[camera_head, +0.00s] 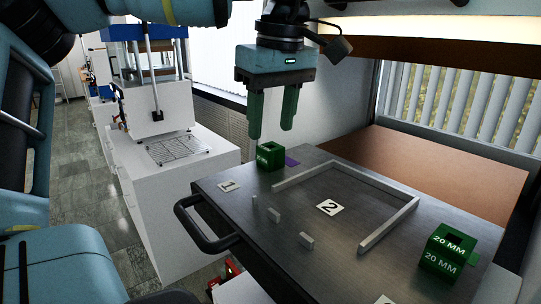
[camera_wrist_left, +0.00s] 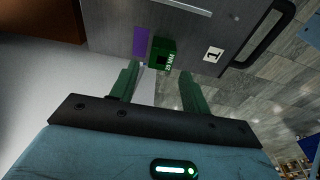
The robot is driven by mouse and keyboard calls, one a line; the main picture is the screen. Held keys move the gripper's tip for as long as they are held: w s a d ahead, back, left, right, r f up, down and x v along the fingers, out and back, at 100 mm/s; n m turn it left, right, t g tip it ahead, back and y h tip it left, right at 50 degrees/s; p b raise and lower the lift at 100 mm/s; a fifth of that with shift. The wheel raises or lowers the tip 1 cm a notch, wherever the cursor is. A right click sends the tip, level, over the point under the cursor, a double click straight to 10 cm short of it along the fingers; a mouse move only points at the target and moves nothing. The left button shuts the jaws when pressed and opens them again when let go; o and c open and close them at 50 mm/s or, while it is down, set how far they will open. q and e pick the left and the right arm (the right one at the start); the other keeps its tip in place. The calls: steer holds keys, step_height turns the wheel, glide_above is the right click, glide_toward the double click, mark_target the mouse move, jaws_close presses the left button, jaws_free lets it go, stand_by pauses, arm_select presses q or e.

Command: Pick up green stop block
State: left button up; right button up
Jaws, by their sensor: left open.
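A small green stop block (camera_head: 270,157) with white lettering stands at the far left corner of the metal table, close to the "1" label. It also shows in the left wrist view (camera_wrist_left: 164,54), just beyond the fingertips. My left gripper (camera_head: 272,133) is open and empty, with its green fingers pointing down above this block. The fingers look apart from the block, and the exact height gap is hard to judge. A second green block (camera_head: 446,254), marked "20 MM", stands at the right side of the table. My right gripper is not in view.
The metal table (camera_head: 290,220) carries a low raised rim around the "2" label (camera_head: 330,207), with several small pegs. A purple patch (camera_head: 292,161) lies beside the far block. A black handle (camera_head: 205,228) sticks out at left. A white cabinet with a press (camera_head: 155,110) stands further left.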

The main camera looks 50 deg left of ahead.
mark_target(268, 146)
arm_select(q)
steer(key=shift+s+f, duration=0.1)
steer(key=shift+f, duration=0.1)
steer(key=f, duration=0.2)
steer(key=f+p, duration=0.1)
steer(key=f, duration=0.1)
steer(key=shift+s+a, duration=0.2)
steer(key=shift+s, duration=0.05)
steer(key=shift+f, duration=0.4)
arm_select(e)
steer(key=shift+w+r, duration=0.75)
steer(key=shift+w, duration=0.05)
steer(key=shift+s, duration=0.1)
arm_select(q)
steer(key=c, duration=0.5)
steer(key=shift+w, duration=0.1)
steer(key=c, duration=0.4)
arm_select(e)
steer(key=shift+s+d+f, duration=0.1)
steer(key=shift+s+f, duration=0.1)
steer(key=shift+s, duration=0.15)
arm_select(q)
steer(key=shift+r, duration=0.15)
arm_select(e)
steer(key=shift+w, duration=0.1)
